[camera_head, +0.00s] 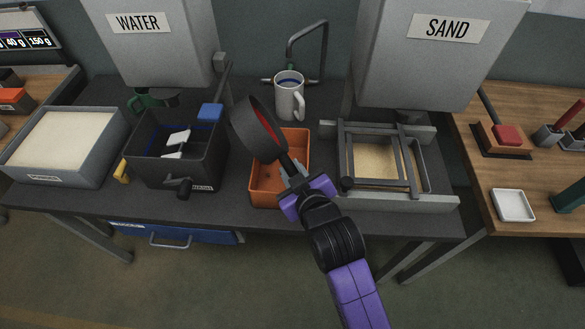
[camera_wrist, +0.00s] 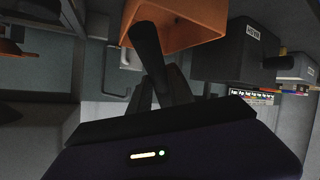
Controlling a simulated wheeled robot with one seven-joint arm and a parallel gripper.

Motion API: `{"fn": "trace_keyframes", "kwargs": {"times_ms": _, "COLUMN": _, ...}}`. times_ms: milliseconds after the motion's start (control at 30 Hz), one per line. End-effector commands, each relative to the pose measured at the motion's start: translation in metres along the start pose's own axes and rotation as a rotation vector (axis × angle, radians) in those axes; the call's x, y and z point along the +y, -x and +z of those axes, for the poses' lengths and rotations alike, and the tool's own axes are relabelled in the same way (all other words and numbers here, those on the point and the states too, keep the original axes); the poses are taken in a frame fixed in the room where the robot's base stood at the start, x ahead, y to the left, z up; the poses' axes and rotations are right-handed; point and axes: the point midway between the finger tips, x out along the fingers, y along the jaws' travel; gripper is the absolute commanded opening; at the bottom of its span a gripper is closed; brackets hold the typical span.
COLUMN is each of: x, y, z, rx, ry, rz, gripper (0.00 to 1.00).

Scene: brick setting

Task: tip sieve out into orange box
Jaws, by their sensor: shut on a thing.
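The sieve (camera_head: 256,128) is a round dark-rimmed pan with a reddish inside. It is tilted steeply on its side over the back left part of the orange box (camera_head: 268,184). My gripper (camera_head: 294,172) is shut on the sieve's dark handle, above the box's right side. In the wrist view the handle (camera_wrist: 146,45) rises from between my fingers (camera_wrist: 165,90), and the orange box (camera_wrist: 205,22) shows behind it. The box stands on the dark bench; small bits seem to lie on its floor. Whether anything is left in the sieve, I cannot tell.
A metal frame over a sand tray (camera_head: 385,165) stands close right. A white mug (camera_head: 289,95) stands behind. Water and sand hoppers (camera_head: 430,50) hang above the bench's back.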

Motion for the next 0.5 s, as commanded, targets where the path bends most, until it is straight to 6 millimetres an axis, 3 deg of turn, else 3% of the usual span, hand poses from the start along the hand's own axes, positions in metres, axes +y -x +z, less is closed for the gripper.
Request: {"fn": "trace_keyframes", "kwargs": {"times_ms": 500, "x": 0.0036, "y": 0.0047, "z": -0.0115, "rx": -0.056, "ry": 0.553, "rz": 0.249, "gripper": 0.0}}
